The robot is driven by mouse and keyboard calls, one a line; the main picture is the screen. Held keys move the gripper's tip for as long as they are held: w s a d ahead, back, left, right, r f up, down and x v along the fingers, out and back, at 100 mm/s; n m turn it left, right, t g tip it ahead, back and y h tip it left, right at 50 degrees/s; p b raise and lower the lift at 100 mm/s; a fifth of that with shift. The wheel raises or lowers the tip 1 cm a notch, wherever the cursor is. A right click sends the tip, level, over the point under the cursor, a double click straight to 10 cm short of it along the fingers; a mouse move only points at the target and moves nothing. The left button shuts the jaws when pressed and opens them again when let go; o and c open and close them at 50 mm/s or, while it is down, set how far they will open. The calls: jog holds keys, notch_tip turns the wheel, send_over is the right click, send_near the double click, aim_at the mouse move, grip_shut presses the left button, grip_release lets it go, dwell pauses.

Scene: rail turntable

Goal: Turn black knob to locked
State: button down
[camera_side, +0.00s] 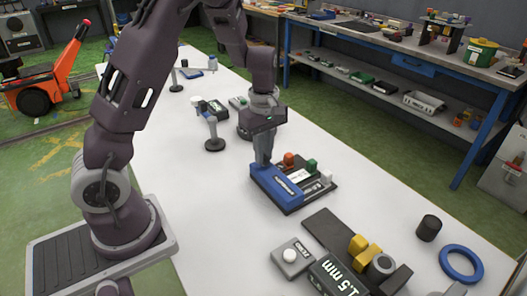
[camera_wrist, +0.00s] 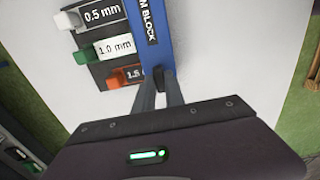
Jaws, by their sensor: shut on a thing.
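A shim block unit with a blue bar (camera_side: 276,188) stands on the white table in the middle of the side view. The bar also shows in the wrist view (camera_wrist: 148,35). My gripper (camera_side: 262,164) points down at the bar's far end. In the wrist view my gripper (camera_wrist: 160,82) has its two fingers close together at the bar's near end, with a small dark part (camera_wrist: 158,73), seemingly the black knob, between them. The fingers hide most of it, and its angle and any locked mark cannot be made out.
Beside the bar are the white (camera_wrist: 68,20), green (camera_wrist: 82,57) and orange (camera_wrist: 89,84) tabs with size labels. In the side view, a white button box (camera_side: 292,257), a black cylinder (camera_side: 428,228) and a blue ring (camera_side: 461,263) stand nearer. A post (camera_side: 212,130) stands behind.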

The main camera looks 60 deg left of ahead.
dwell(0.3)
jog(key=c, duration=1.4)
grip_release()
notch_tip(320, 180, up, 7)
jog(key=shift+r, duration=0.1)
jog(key=s+d+r+m+t+h, duration=0.1)
jog(key=s+d+r+m+t, duration=0.1)
jog(key=s+d+r+m, duration=0.6)
jog(key=s+d+r+m+t, duration=0.1)
jog(key=s+m, duration=0.4)
jog(key=s, duration=0.1)
jog(key=s+d+r+m+t+y, duration=0.1)
jog(key=s+d+r+m+t, duration=0.1)
jog(key=s+m, duration=0.3)
jog(key=shift+s+t, duration=0.3)
jog(key=shift+s, duration=0.55)
